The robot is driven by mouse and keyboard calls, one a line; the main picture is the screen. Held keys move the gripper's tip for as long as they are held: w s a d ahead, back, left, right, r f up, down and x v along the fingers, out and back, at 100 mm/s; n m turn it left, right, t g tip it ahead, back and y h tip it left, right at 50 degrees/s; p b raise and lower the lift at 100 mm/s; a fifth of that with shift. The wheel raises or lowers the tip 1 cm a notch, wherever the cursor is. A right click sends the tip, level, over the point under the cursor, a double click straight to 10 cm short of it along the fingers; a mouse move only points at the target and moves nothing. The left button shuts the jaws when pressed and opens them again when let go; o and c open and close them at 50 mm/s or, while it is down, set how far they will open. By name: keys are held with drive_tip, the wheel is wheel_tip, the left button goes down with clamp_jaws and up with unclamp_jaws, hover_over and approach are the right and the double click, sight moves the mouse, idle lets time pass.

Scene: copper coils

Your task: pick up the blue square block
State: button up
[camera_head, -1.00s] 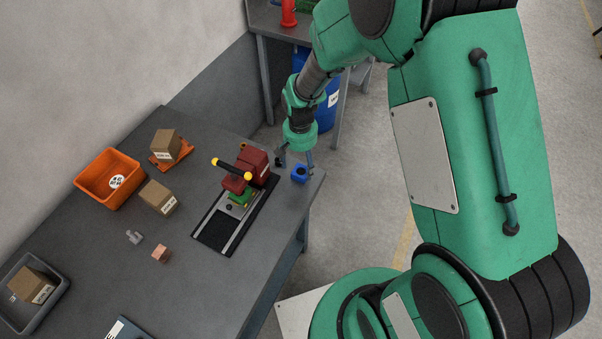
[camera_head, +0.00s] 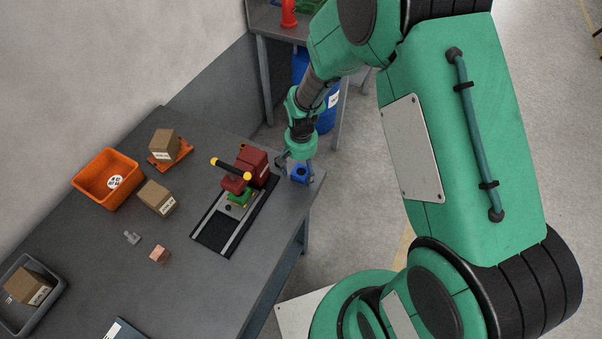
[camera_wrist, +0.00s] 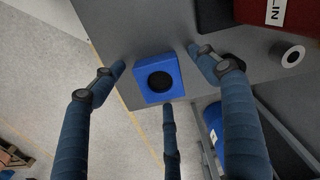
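The blue square block (camera_head: 299,175) sits near the right corner of the grey table (camera_head: 180,290). In the wrist view the blue square block (camera_wrist: 143,82) shows a dark round hole in its top. My gripper (camera_head: 296,170) is right at the block, with its fingers around it from above. In the wrist view my gripper (camera_wrist: 155,75) is open, with two fingers above left and right of the block and a third below it. Gaps show between the fingers and the block.
A red and black machine (camera_head: 237,190) stands on the table just left of the block. An orange bin (camera_head: 82,182), cardboard boxes (camera_head: 157,197) and a grey tray (camera_head: 58,297) lie further left. A blue barrel (camera_head: 325,118) stands on the floor behind the table edge.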

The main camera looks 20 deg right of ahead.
sight(301, 174)
drive_tip(key=c, duration=1.4)
drive_tip(key=shift+o, duration=0.2)
drive_tip(key=shift+r, duration=0.1)
drive_tip(key=shift+r, duration=0.45)
drive_tip(key=r, duration=0.2)
drive_tip(key=p, duration=0.1)
drive_tip(key=shift+s+r, duration=0.25)
drive_tip(key=shift+r, duration=0.15)
drive_tip(key=s+r+p, duration=0.1)
drive_tip(key=s+p, duration=0.1)
drive_tip(key=s, duration=1.3)
drive_tip(key=shift+s+d, duration=0.15)
drive_tip(key=shift+s, duration=0.1)
